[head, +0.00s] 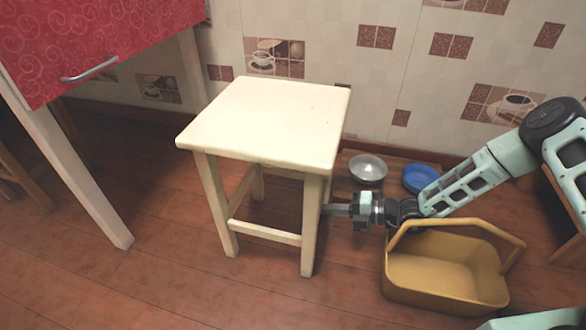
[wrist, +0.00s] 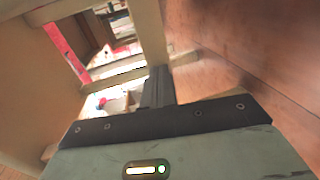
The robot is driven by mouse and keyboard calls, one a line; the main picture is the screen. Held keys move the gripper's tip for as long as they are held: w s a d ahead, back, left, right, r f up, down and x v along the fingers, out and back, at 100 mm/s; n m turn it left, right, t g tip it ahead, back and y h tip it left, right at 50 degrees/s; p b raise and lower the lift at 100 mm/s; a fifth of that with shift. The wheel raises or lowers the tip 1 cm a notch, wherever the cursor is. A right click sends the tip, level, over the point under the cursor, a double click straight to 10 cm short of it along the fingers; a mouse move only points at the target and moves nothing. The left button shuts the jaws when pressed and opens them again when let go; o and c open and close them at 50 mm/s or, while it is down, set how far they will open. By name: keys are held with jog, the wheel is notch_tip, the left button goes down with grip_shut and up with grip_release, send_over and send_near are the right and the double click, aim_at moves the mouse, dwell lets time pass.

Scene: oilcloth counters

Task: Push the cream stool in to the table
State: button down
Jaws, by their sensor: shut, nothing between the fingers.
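The cream stool (head: 268,118) stands upright in the middle of the head view, with a square seat, straight legs and low rails. The table (head: 95,45) is at the upper left, with a red patterned front, a metal handle and pale legs; a floor gap lies between it and the stool. My gripper (head: 328,210) is shut and empty, low at the right side of the stool by its front right leg. It points left; I cannot tell whether it touches the leg. In the wrist view, the shut fingers (wrist: 158,88) point in among the stool's legs and rails (wrist: 150,30).
A yellow basket with a handle (head: 445,282) stands on the floor below my arm. A metal bowl (head: 368,168) and a blue bowl (head: 420,178) are near the tiled wall (head: 400,60). The floor (head: 165,180) between stool and table is clear.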

jog(key=shift+a+r+p+x, duration=0.2)
jog(key=shift+r+p+x, duration=0.55)
jog(key=shift+x, duration=4.25)
jog(key=b, duration=0.1)
send_near(243, 190)
jog(key=shift+a+f, duration=1.15)
jog(key=shift+w+r+b+x, duration=0.1)
jog(key=shift+r+b+x, duration=0.35)
jog(key=shift+x, duration=1)
jog(key=shift+w+r+b+x, duration=0.15)
jog(key=shift+b+x, duration=0.65)
jog(key=shift+x, duration=0.6)
jog(key=shift+w+r+b+x, duration=0.1)
jog(key=shift+r+b+x, duration=0.35)
jog(key=shift+x, duration=1)
jog(key=shift+r+b+x, duration=0.55)
jog(key=shift+b+x, duration=1.8)
jog(key=shift+x, duration=0.55)
jog(key=p+v, duration=0.3)
jog(key=f+p+v, duration=0.1)
jog(key=p+v, duration=0.2)
jog(key=v, duration=0.1)
jog(key=f+p+v, duration=0.1)
jog(key=p+v, duration=0.2)
jog(key=shift+d+p, duration=0.35)
jog(key=shift+d, duration=0.05)
jog(key=shift+s+d+f, duration=0.2)
jog(key=shift+s+d, duration=0.1)
jog(key=shift+d, duration=0.4)
